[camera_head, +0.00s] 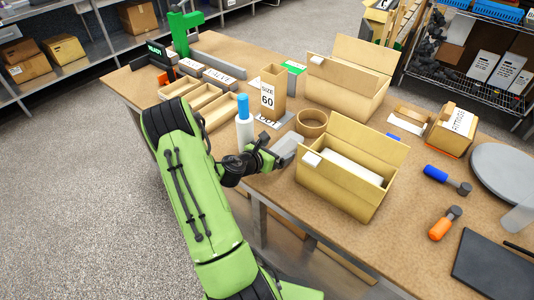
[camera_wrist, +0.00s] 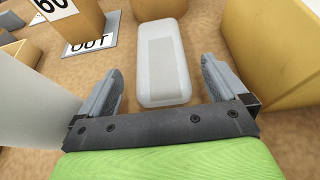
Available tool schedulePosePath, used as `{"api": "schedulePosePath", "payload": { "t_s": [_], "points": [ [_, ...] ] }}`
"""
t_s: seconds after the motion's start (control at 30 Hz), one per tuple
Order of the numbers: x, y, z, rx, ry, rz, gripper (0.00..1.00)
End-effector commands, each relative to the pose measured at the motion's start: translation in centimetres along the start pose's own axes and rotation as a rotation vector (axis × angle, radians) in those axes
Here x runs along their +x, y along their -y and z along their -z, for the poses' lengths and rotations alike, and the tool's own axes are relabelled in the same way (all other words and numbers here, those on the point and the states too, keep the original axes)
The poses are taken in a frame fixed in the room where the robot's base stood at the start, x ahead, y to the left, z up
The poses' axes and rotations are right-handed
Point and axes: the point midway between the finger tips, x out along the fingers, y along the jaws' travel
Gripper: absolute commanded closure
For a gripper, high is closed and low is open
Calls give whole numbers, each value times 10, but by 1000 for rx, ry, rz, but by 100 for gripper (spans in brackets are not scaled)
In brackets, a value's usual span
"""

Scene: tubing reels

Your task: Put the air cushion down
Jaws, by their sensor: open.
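The air cushion (camera_wrist: 162,62) is a pale, translucent rounded block. In the wrist view it lies on the brown table just ahead of my gripper (camera_wrist: 168,88), roughly in line with the gap between the fingers. My gripper is open, with one finger on each side and nothing clamped between them. In the head view the cushion (camera_head: 287,150) shows at the tip of my gripper (camera_head: 276,157), left of the near open box. The gripper partly hides it there.
An open cardboard box (camera_head: 345,190) stands close on the right. A white bottle with a blue cap (camera_head: 244,125) stands close on the left. Behind are a tall box marked 60 (camera_head: 268,95), a tape roll (camera_head: 311,123) and an OUT card (camera_wrist: 90,42).

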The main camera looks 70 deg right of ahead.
Motion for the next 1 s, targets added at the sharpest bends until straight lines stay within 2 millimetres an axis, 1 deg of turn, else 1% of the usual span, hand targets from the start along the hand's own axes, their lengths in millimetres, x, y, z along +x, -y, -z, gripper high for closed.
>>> {"api": "schedulePosePath", "payload": {
  "t_s": [0.03, 0.1, 0.2, 0.3, 0.43, 0.67, 0.73, 0.77, 0.87, 0.9, 0.97, 1.0],
  "points": [
    [-16, -2, 0, -6, -1, -7, 1],
    [-36, -2, 0, -6, -1, -7, 1],
    [-61, -2, 0, -5, -1, -6, 1],
    [-80, -2, -1, -2, 0, -5, 1],
    [-92, 0, 0, 0, 1, -2, 1],
    [-93, 0, 0, 1, 1, 0, 1],
    [-96, -1, -1, 30, -8, -2, 1],
    [-100, -3, -2, 65, -20, -3, 1],
    [-128, -13, -2, 297, -114, -8, 1],
    [-145, -18, -2, 425, -178, -8, 1],
    [-176, -26, 2, 618, -295, 2, 1],
    [-199, -31, 4, 736, -381, 13, 1]
  ]
}}
